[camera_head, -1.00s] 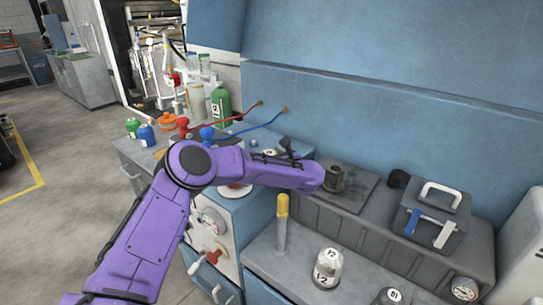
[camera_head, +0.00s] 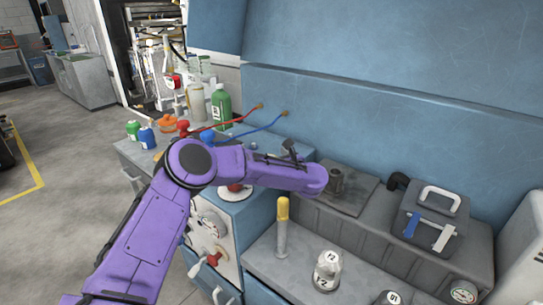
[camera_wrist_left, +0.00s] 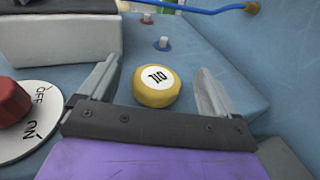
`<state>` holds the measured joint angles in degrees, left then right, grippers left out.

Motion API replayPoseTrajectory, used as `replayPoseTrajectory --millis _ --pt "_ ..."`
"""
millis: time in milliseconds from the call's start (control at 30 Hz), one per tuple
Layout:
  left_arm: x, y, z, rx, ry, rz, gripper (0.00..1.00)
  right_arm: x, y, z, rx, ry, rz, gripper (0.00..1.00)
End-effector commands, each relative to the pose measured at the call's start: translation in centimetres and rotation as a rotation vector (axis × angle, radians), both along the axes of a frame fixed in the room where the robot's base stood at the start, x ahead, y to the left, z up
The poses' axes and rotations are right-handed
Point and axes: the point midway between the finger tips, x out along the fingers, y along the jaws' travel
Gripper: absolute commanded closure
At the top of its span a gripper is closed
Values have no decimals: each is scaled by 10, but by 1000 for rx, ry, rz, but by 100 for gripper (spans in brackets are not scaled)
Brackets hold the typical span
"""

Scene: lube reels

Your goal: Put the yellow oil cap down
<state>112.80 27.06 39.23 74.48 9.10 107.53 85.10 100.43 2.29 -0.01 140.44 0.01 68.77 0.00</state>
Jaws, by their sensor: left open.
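The yellow oil cap (camera_wrist_left: 157,88), with a round white label on top, sits on the blue surface in the left wrist view. My left gripper (camera_wrist_left: 156,68) is open, with one finger on each side of the cap and a visible gap to each. In the head view my purple left arm reaches over the blue cabinet, and its forearm mostly hides the gripper and the cap. My right gripper is in neither view.
A red OFF/ON knob (camera_wrist_left: 12,103) is left of the gripper. Blue and red hoses (camera_head: 262,126) run behind the arm. Bottles, including a green one (camera_head: 221,106), stand at the back.

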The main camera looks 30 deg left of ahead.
Motion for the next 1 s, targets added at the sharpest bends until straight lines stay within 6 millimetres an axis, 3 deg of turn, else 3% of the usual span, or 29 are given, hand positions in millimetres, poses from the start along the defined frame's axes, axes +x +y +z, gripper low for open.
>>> replayPoseTrajectory --millis 33,200,400,1000 --pt "-6 -16 -3 3 1 -7 9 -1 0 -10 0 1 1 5" --pt "-26 -57 3 2 1 -6 9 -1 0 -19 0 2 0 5" --pt "-42 -87 10 2 1 -2 9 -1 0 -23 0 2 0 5" --pt "-45 -93 13 1 3 -1 9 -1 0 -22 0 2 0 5"
